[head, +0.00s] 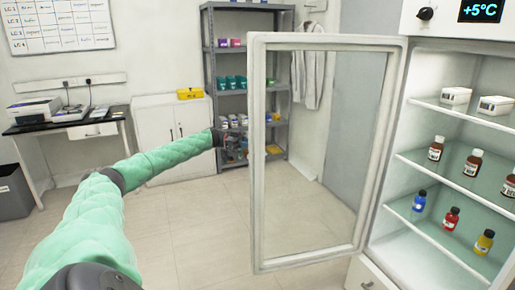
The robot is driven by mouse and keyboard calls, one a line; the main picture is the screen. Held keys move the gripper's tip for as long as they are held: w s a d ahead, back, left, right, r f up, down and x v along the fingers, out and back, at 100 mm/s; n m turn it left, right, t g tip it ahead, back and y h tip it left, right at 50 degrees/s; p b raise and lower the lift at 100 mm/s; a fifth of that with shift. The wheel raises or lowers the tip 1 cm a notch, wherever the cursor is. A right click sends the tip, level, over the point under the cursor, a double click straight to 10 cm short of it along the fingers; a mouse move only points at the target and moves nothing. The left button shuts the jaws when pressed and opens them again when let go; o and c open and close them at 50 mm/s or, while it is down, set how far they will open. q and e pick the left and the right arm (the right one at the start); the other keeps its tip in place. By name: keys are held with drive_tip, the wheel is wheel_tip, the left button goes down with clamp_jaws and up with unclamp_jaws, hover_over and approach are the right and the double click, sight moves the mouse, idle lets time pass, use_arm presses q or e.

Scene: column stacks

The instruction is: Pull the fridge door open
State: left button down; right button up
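The fridge (392,235) stands at the right of the head view. Its glass door (258,165) is wide open, swung out to the left, with the white frame and clear pane facing me. My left arm, in a green sleeve, reaches in from the lower left. My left gripper (221,138) is small and dark, left of the door's free edge and apparently apart from it. Its fingers blend with the shelf items behind, so I cannot tell if they are open or shut. My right gripper is not in view.
Bottles (452,218) and white boxes (456,95) stand on the fridge's inner shelves. A grey shelf rack (207,50), a white cabinet (152,125) and a desk (60,122) line the back wall. The floor (205,225) left of the door is clear.

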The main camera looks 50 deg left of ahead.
use_arm(q)
drive_tip(key=shift+w+a+f, duration=0.1)
drive_tip(key=shift+w+a, duration=0.05)
drive_tip(key=c, duration=1.3)
unclamp_jaws()
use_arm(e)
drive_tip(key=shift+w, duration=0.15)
use_arm(q)
drive_tip(key=b+v, duration=0.1)
drive_tip(key=v, duration=0.6)
drive_tip(key=shift+a+b, duration=0.35)
drive_tip(key=shift+b, duration=0.05)
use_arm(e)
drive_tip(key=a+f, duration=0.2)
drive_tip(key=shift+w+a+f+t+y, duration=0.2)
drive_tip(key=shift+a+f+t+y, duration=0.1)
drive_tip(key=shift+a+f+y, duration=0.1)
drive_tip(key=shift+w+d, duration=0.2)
